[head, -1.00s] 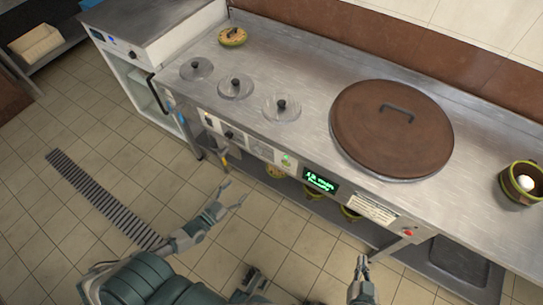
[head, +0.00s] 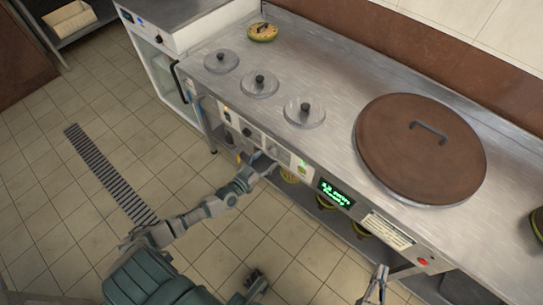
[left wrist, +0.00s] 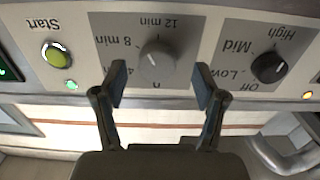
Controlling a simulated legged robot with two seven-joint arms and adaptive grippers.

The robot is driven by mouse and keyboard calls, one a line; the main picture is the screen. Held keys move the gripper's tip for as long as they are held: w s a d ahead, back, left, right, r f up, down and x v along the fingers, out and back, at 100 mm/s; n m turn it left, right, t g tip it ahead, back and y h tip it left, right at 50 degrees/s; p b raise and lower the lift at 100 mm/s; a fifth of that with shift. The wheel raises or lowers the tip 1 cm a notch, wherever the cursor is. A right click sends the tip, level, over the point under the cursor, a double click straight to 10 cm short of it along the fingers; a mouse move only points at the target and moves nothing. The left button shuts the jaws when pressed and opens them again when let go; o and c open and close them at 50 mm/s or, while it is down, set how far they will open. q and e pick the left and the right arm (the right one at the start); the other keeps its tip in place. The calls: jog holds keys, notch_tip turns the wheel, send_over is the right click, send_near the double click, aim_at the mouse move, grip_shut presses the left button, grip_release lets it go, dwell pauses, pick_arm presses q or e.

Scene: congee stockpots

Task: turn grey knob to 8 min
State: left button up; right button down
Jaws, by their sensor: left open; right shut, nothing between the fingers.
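In the left wrist view the grey knob (left wrist: 157,60) sits on the white panel, upside down in the picture, with labels 4, 8 min and 12 min around it. Its pointer setting is too unclear to read. My left gripper (left wrist: 159,85) is open, one finger on each side just below the knob, with no clear contact. In the head view my left gripper (head: 268,163) is at the front panel and hides the grey knob's area. My right gripper (head: 375,282) is shut and empty, low in front of the counter.
A black knob (left wrist: 269,67) marked Off, Low, Mid, High and a green Start button (left wrist: 54,54) flank the grey knob. A lit display (head: 335,192) is further right. The large brown lid (head: 400,165) covers part of the counter top.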

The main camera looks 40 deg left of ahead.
pick_arm(q)
jog(key=shift+w+a+f, duration=0.1)
jog(key=shift+w+f, duration=0.05)
jog(key=shift+w, duration=0.9)
jog(key=shift+d+r, duration=0.3)
jog(key=shift+d, duration=0.2)
jog(key=shift+a+f, duration=0.1)
jog(key=shift+a, duration=0.1)
jog(key=c, duration=1.1)
jog(key=shift+a, duration=0.15)
jog(key=shift+c, duration=0.2)
pick_arm(e)
jog(key=shift+s+r+t, duration=0.1)
jog(key=shift+r+t, duration=0.4)
jog(key=shift+r, duration=0.15)
